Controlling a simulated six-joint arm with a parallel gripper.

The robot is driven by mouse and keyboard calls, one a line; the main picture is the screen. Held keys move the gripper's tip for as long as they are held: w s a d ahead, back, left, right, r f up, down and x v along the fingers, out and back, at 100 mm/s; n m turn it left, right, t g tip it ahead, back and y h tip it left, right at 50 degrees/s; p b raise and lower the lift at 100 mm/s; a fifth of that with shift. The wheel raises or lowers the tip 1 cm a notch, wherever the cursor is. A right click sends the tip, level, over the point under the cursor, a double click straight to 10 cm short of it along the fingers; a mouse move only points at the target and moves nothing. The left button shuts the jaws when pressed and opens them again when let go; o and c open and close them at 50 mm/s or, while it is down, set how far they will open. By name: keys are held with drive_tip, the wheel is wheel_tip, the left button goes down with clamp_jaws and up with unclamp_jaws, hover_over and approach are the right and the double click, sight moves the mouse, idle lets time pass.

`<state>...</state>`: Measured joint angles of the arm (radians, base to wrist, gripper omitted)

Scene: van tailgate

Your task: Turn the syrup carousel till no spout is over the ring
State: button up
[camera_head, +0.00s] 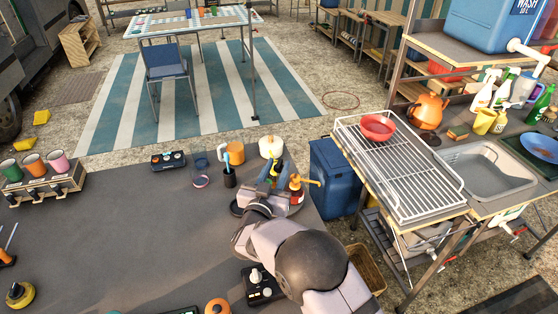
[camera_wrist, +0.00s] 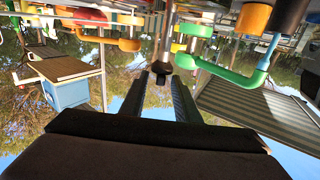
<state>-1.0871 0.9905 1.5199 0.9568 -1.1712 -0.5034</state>
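The syrup carousel (camera_head: 240,209) stands at the right end of the dark table, mostly hidden behind my gripper (camera_head: 272,178). A red-orange bottle (camera_head: 297,188) with a yellow spout shows at its right, and a cream pump bottle (camera_head: 271,147) shows behind my gripper.
A small black box (camera_head: 168,161) lies farther left. The wire rack (camera_head: 415,180) and sink are to the right. The table's middle is clear.

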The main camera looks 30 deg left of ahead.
drive_tip(key=shift+x, duration=1.2)
clamp_jaws()
drive_tip(key=shift+n+g+y+b, duration=0.3)
drive_tip(key=shift+n+y, duration=0.4)
drive_tip(key=shift+y, duration=0.4)
unclamp_jaws()
drive_tip(key=shift+r, duration=0.2)
wheel_tip(320, 180, up, 10)
drive_tip(key=b, duration=0.1)
drive_tip(key=shift+b, duration=0.4)
